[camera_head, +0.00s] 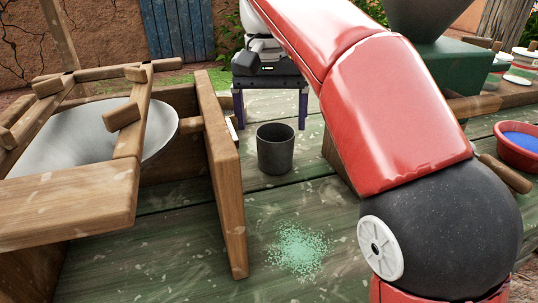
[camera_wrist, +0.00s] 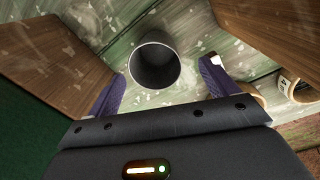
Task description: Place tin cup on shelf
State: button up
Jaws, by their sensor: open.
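The tin cup (camera_head: 275,154), dark grey, stands upright on the green weathered table (camera_head: 180,240) in the middle of the head view. My gripper (camera_head: 270,124) is behind the cup, with its two purple fingers spread wide and pointing toward the table. In the wrist view the cup (camera_wrist: 155,52) shows its open, empty-looking mouth just ahead of my fingertips (camera_wrist: 162,72), roughly centred between them. The fingers look apart from the cup, and nothing is held. I cannot make out which surface is the shelf.
An upright wooden board (camera_head: 225,170) stands close left of the cup, beside a wooden frame around a pale metal bowl (camera_head: 95,140). Green powder (camera_head: 298,250) lies in front of the cup. A red basin with blue content (camera_head: 520,142) is at the far right.

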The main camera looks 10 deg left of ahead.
aim_at(276, 147)
jog(key=f, duration=0.2)
jog(key=f+b, duration=0.1)
jog(key=f, duration=0.1)
jog(key=d+f, duration=0.1)
jog(key=f, duration=0.2)
jog(key=shift+b, duration=0.35)
jog(key=shift+r, duration=0.1)
jog(key=c, duration=1.2)
jog(key=shift+o, duration=0.2)
notch_tip(276, 147, up, 10)
jog(key=p, duration=0.2)
